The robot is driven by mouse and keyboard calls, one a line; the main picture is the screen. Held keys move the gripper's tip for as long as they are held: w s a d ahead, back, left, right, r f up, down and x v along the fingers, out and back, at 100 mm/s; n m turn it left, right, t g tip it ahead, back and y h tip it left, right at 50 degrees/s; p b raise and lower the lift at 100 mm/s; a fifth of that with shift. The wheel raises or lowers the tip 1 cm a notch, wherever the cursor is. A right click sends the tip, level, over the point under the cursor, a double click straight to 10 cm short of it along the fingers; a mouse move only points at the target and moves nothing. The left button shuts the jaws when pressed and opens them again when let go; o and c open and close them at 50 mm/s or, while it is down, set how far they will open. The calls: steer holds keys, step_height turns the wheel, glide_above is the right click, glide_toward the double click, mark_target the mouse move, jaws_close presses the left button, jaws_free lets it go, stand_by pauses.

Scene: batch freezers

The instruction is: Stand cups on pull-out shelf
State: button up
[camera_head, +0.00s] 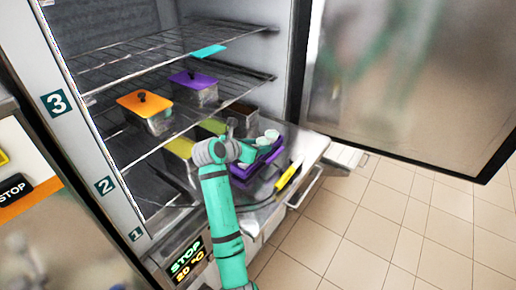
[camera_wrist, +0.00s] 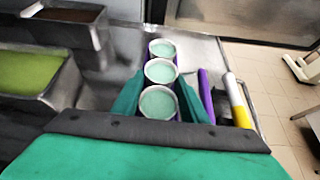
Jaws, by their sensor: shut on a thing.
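Three white cups with pale mint contents stand upright in a row in the wrist view: a near cup (camera_wrist: 158,103), a middle cup (camera_wrist: 161,71) and a far cup (camera_wrist: 162,49). Purple holder parts (camera_wrist: 206,95) show beside them; in the head view the purple holder (camera_head: 268,158) sits over the pull-out shelf (camera_head: 312,150). My gripper (camera_wrist: 161,82) has its teal fingers on either side of the near cup and is shut on it. In the head view my gripper (camera_head: 247,150) hides part of the cups. The cup bases are hidden.
Metal pans, one green (camera_wrist: 28,70), stand to the left. Wire racks hold an orange-lidded box (camera_head: 145,103) and a purple-lidded box (camera_head: 195,80). An open door (camera_head: 400,70) stands right.

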steer(key=shift+a+f, duration=0.1)
steer(key=shift+f, duration=0.3)
steer(key=shift+f, duration=0.1)
steer(key=o, duration=1.3)
steer(key=v, duration=1.2)
